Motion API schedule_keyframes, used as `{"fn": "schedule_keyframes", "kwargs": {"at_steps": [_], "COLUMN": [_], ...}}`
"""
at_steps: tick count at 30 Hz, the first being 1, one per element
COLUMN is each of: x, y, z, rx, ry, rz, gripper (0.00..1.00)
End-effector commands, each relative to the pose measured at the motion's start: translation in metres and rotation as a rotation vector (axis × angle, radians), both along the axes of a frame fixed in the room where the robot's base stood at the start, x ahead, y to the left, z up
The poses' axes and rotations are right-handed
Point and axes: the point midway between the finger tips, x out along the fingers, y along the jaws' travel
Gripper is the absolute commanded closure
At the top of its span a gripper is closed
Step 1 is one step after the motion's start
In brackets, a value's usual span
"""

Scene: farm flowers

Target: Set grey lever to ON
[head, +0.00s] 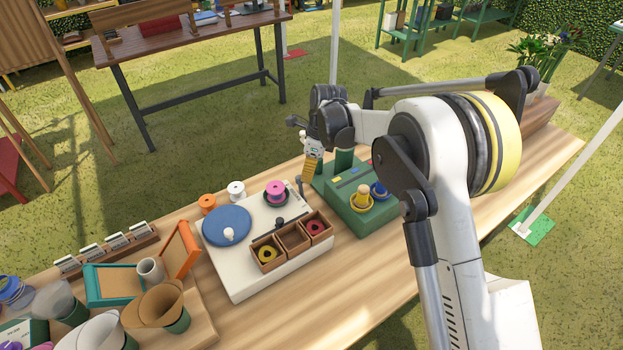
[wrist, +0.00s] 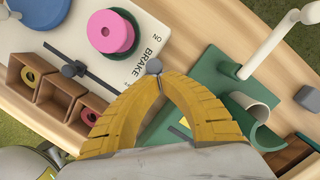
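The grey lever (head: 299,187) has a round knob and stands at the right end of the white box (head: 240,275). In the wrist view the grey lever's knob (wrist: 154,66) shows just beyond my fingertips, beside the printed words BRAKE and ON. My gripper (head: 309,180) has yellow ribbed fingers and points down near the lever. In the wrist view my gripper (wrist: 160,78) has its fingertips together, with the fingers bowed apart behind them. Nothing clearly shows between the tips. I cannot tell whether they touch the lever. The lever's shaft is mostly hidden in the wrist view.
The white box bears a blue disc (head: 227,226), a pink spool (head: 276,191), a dark slider knob (wrist: 68,70) and a brown divided tray (head: 285,251). A green box (head: 337,205) with yellow and blue parts stands close on the right. Cups and frames crowd the table's left.

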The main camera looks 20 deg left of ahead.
Motion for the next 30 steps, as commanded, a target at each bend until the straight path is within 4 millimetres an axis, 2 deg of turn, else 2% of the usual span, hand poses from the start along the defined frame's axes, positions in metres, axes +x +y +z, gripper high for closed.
{"fn": "schedule_keyframes", "kwargs": {"at_steps": [7,15,30], "x": [0.008,0.008,0.008], "y": [0.010,0.009,0.009], "z": [-0.001,-0.001,0.015], "rx": [0.000,0.001,0.001], "ry": [0.000,0.000,0.000], "rz": [0.000,0.000,0.000], "gripper": [1.00,1.00,1.00]}}
